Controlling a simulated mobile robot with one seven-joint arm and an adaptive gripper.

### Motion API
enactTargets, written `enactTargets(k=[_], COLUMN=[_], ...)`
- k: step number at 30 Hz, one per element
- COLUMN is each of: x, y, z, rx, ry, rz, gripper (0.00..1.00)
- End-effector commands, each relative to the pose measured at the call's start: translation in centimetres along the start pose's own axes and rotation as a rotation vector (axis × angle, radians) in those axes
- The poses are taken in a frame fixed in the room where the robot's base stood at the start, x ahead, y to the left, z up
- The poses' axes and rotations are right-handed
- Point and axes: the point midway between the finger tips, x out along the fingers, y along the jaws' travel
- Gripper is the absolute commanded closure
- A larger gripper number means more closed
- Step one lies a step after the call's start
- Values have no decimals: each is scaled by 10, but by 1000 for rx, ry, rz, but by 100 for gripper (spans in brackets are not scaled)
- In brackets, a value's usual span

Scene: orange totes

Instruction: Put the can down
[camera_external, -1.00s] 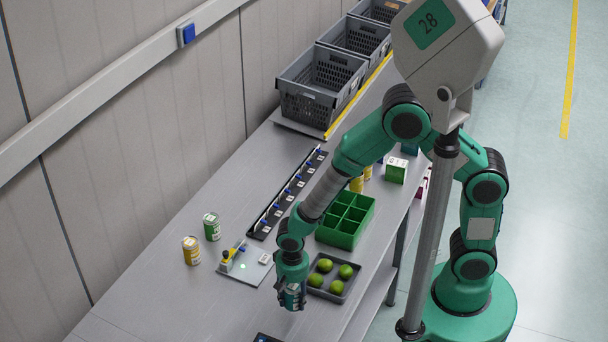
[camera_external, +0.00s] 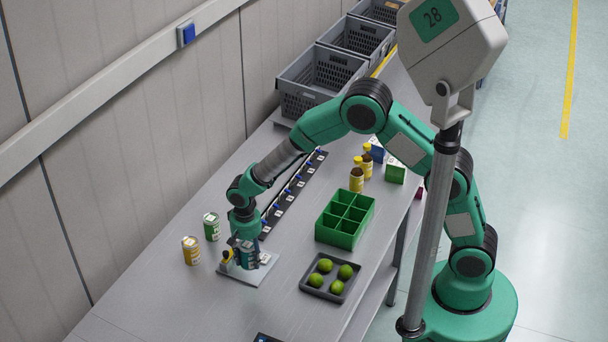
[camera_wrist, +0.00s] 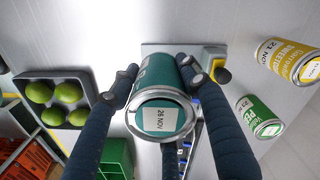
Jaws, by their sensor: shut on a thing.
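My gripper (camera_external: 246,254) is shut on a teal can (camera_wrist: 160,102). In the wrist view the fingers press on the can from both sides, and its end with a white "26 NOV" label faces the camera. In the external view the can is mostly hidden by the fingers and is over the light grey plate (camera_external: 266,266) on the bench. I cannot tell whether the can touches the plate. A device with a yellow and dark knob (camera_wrist: 218,70) is on the plate close beside the can.
A green can (camera_external: 211,227) and a yellow can (camera_external: 191,250) stand left of the plate. A black rail (camera_external: 290,190) with several blue-topped parts runs behind it. A tray of limes (camera_external: 312,281) and a green divided box (camera_external: 324,233) are to the right.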

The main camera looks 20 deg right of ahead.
Motion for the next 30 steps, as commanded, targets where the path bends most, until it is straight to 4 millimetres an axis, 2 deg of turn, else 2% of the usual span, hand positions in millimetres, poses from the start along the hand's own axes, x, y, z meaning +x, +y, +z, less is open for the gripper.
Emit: enactTargets(k=[1, 3, 16, 30], x=[-2, -3, -12, -17], y=[-4, -8, -22, -20], z=[-14, -29, -115, -222], rx=[3, -1, -9, -19], ry=[1, 1, 2, 1], rz=[-2, -1, -2, -1], gripper=[92, 92, 92, 92])
